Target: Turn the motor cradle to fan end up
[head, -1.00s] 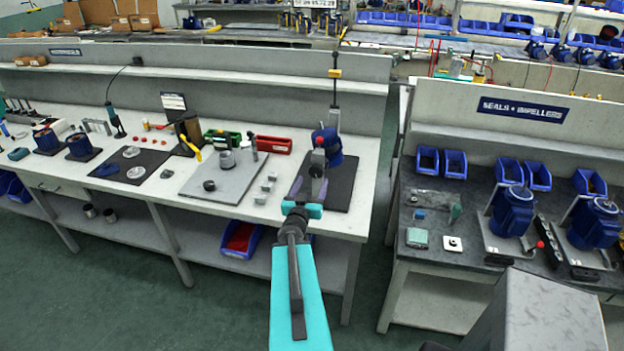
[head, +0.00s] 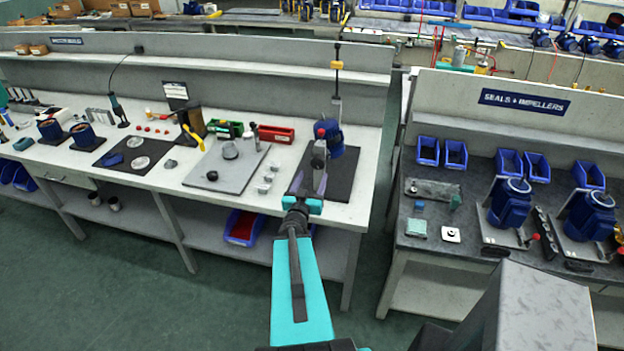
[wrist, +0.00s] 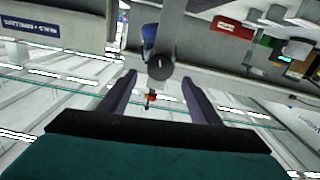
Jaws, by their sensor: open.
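The motor cradle with its blue motor (head: 336,143) stands on a dark mat (head: 341,183) at the right end of the near white bench. A red knob (head: 320,132) shows at its near side. My gripper (head: 319,160) is in front of the cradle and hides part of it. In the wrist view my gripper (wrist: 152,92) is open and empty. Beyond the fingers are a round grey end (wrist: 160,65), a blue part (wrist: 149,38) and a small red knob (wrist: 151,97). The frames do not clearly show which end of the motor is up.
A grey plate (head: 228,170), red bin (head: 276,134) and green bin (head: 225,129) are left of the cradle. A yellow-banded tool (head: 337,65) hangs above it. The dark bench (head: 470,262) on the right carries two more blue motors (head: 510,203). Green floor lies between the benches.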

